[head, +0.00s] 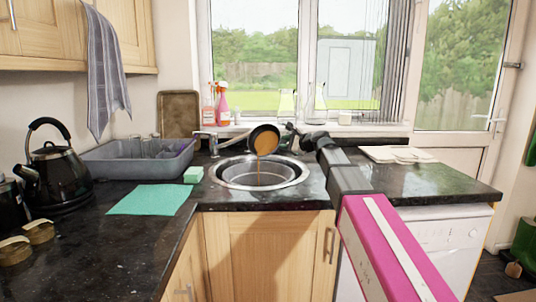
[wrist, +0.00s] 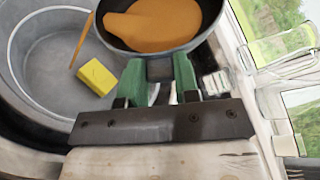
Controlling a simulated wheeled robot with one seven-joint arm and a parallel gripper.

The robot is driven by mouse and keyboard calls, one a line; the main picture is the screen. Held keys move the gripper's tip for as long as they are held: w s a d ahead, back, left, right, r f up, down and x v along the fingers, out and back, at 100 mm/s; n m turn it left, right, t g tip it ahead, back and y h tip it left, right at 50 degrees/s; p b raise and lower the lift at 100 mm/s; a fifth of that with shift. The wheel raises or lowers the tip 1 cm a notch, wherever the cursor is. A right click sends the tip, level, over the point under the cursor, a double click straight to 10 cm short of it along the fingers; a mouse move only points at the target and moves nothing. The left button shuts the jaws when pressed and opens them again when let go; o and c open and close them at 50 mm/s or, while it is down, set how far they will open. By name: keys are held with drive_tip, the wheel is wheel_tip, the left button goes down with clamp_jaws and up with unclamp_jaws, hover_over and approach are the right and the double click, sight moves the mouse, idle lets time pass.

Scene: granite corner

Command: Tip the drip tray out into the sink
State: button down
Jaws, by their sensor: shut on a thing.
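The drip tray (head: 254,130) is a dark round pan with orange-brown liquid (head: 266,145) in it. It is tilted above the round metal sink (head: 300,182), and a thin stream (head: 259,170) falls from its rim into the bowl. In the wrist view the tray (wrist: 165,48) fills the top, with the stream (wrist: 82,42) at its left over the sink (wrist: 45,75). My gripper (wrist: 159,72) has green fingers and is shut on the dark grip at the tray's near side. In the head view my arm partly hides the gripper.
A yellow block (wrist: 97,77) shows at the sink in the wrist view. A tap (head: 208,138) stands behind the sink. Left are a green sponge (head: 193,174), a teal cloth (head: 150,200), a grey dish rack (head: 135,165) and a black kettle (head: 55,170). Bottles (head: 221,105) stand near the window.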

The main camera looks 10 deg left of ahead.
drive_tip(key=shift+s+r+n, duration=0.2)
drive_tip(key=shift+s+n, duration=0.1)
drive_tip(key=shift+n, duration=0.1)
idle(0.5)
drive_tip(key=shift+w, duration=0.15)
drive_tip(key=shift+w+m, duration=0.2)
drive_tip(key=shift+m, duration=0.3)
drive_tip(key=shift+w+d+f+m+g, duration=0.1)
drive_tip(key=shift+w+f+m+g, duration=0.25)
drive_tip(key=shift+f+m+g, duration=0.65)
drive_tip(key=shift+w+d+f+m+g, duration=0.15)
drive_tip(key=shift+w+f+m+g, duration=0.25)
drive_tip(key=shift+m, duration=1.2)
drive_tip(key=shift+w+d+f+m+g, duration=0.1)
drive_tip(key=shift+w+f+m+g, duration=0.2)
drive_tip(key=shift+f+m+g, duration=0.7)
drive_tip(key=shift+s+r+m+t, duration=0.1)
drive_tip(key=shift+r+m+t, duration=0.2)
drive_tip(key=shift+t, duration=0.1)
